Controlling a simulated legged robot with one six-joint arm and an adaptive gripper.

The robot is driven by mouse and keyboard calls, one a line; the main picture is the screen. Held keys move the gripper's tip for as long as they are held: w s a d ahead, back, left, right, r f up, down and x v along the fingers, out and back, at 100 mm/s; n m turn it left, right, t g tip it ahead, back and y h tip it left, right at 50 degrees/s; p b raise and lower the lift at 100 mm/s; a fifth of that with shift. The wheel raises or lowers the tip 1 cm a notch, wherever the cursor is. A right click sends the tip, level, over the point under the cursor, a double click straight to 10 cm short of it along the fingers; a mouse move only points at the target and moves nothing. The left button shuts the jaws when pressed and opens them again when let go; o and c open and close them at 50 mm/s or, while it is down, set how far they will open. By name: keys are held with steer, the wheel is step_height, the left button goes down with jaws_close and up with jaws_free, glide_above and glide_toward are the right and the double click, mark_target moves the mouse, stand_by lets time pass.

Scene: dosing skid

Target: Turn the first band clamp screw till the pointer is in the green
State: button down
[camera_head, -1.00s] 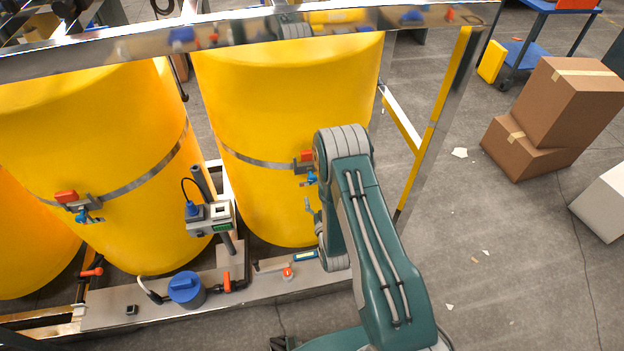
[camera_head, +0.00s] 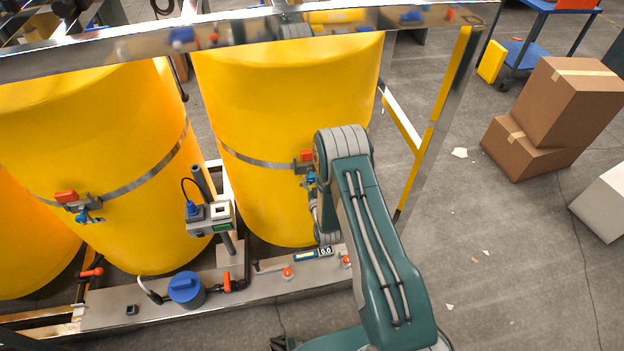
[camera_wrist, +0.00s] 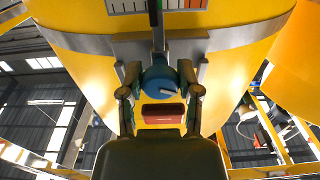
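In the wrist view, the blue clamp screw knob (camera_wrist: 158,79) sits between the two fingers of my gripper (camera_wrist: 159,84), one finger close on each side. Whether they touch it is unclear. A white mark crosses the knob's lower part. A red block (camera_wrist: 162,112) is nearer the palm. A gauge scale (camera_wrist: 182,5) is cut by the top edge, with a dark upright bar before it; the pointer's zone cannot be read. In the head view, this clamp (camera_head: 304,161) is on the right yellow tank's steel band (camera_head: 247,160); my arm hides most of my gripper.
Another clamp (camera_head: 78,206) is on the tank to the left. A grey instrument box (camera_head: 210,217) stands between the tanks. A small display (camera_head: 325,251) reads 0.0 beside red buttons (camera_head: 288,272) on the skid base. A steel rail (camera_head: 150,40) crosses above. Floor at right is open before the cartons (camera_head: 571,100).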

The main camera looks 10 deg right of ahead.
steer(key=m, duration=0.4)
stand_by(0.4)
steer(key=shift+m, duration=0.3)
steer(key=shift+w, duration=0.1)
steer(key=shift+c, duration=1.5)
jaws_free()
steer(key=s, duration=1.2)
steer(key=shift+a, duration=0.1)
